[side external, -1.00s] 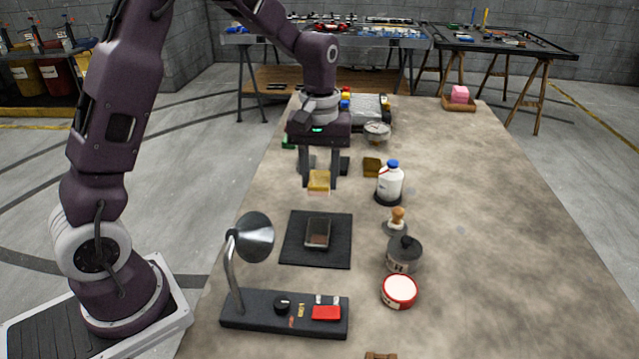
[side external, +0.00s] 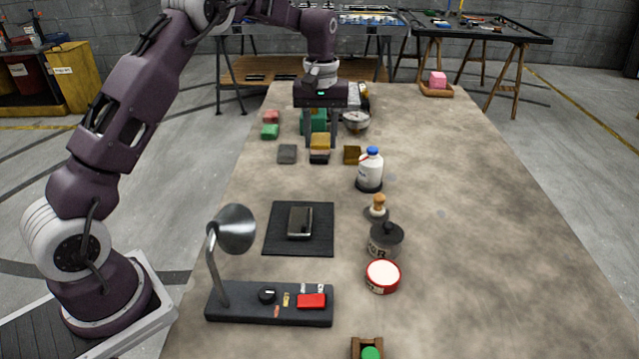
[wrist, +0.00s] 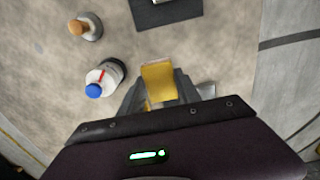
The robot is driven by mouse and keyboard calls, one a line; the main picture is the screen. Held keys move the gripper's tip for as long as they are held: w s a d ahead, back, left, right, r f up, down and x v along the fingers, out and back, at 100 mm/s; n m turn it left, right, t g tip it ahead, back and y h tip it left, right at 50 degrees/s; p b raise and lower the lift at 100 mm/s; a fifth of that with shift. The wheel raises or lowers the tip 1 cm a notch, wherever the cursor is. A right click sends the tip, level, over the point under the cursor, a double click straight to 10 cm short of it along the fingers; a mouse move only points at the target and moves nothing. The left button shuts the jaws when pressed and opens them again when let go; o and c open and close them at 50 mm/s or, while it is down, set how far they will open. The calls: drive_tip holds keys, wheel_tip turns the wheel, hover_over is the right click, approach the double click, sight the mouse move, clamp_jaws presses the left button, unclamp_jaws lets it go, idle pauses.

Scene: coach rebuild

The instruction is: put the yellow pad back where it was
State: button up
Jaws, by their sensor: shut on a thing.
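The yellow pad (side external: 320,140) is held between the fingers of my gripper (side external: 321,138), which is shut on it. In the side view it appears just above or behind a dark block (side external: 319,158); I cannot tell whether they touch. In the wrist view the yellow pad (wrist: 159,80) sticks out beyond the fingertips. A grey block (side external: 287,154) lies to the left of the dark one, and an olive-brown block (side external: 352,155) lies to the right.
A white bottle with a blue cap (side external: 370,168) stands near the gripper on the right. Green blocks (side external: 270,131) and a metal bowl (side external: 355,121) are behind. A black mat (side external: 270,240) and a lamp (side external: 232,229) are nearer the camera.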

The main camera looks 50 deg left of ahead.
sight(321, 182)
drive_tip(key=f, duration=1)
drive_tip(key=shift+w+a, duration=0.25)
drive_tip(key=shift+w, duration=0.1)
drive_tip(key=shift+f, duration=0.2)
drive_tip(key=o, duration=1.3)
drive_tip(key=shift+r, duration=0.1)
